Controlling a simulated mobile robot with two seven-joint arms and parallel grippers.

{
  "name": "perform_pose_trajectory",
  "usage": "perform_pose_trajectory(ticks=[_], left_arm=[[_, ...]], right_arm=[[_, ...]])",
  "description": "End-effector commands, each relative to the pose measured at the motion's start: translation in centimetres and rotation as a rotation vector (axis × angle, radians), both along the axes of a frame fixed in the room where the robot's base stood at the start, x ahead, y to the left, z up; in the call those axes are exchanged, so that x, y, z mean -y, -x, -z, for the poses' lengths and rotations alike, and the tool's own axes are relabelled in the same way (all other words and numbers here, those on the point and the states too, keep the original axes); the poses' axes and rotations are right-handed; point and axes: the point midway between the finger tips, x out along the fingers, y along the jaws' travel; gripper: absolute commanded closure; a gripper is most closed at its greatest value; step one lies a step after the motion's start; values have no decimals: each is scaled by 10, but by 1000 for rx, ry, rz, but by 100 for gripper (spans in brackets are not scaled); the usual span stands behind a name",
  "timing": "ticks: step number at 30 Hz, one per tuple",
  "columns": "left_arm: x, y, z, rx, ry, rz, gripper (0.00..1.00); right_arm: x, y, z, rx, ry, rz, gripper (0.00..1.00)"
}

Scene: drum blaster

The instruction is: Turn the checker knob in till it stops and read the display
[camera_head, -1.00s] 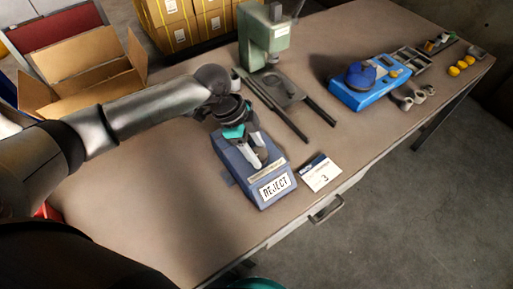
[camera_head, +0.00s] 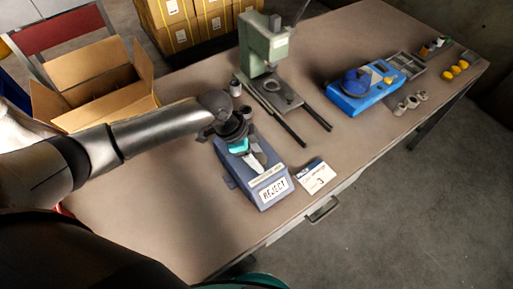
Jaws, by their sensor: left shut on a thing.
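The checker (camera_head: 245,189) is a blue-grey box on the table near its front edge. Its white display (camera_head: 273,188) reads REJECT in dark letters. My left gripper (camera_head: 255,163) reaches down over the top of the checker, with its light fingers shut on the knob. The knob itself is mostly hidden by the fingers, so how far in it is cannot be seen. My right gripper is not in view.
A card marked 3 (camera_head: 316,177) lies right of the checker. A green press (camera_head: 265,45) stands behind it. A blue device (camera_head: 363,88), small rings and yellow pieces lie farther right. An open cardboard box (camera_head: 93,82) is at the back left.

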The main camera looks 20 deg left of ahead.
Motion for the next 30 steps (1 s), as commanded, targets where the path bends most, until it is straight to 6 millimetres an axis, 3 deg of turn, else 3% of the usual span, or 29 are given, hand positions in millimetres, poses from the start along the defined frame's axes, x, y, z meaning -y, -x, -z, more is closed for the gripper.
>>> perform_pose_trajectory(ticks=[1, 6, 19, 20, 27, 30], left_arm=[[1, 1, -5, -3, 2, -27, 99], [1, 1, -3, -1, 2, -101, 99], [1, 0, -1, 3, 3, -130, 99], [1, 0, -1, 3, 3, -130, 42], [1, 0, -1, 2, 2, -129, 15], [1, 1, 0, 1, 1, -129, 14]], right_arm=[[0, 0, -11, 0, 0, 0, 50], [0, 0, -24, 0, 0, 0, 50], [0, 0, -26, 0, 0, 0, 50], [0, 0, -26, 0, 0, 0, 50], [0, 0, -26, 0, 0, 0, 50], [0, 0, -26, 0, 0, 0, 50]])
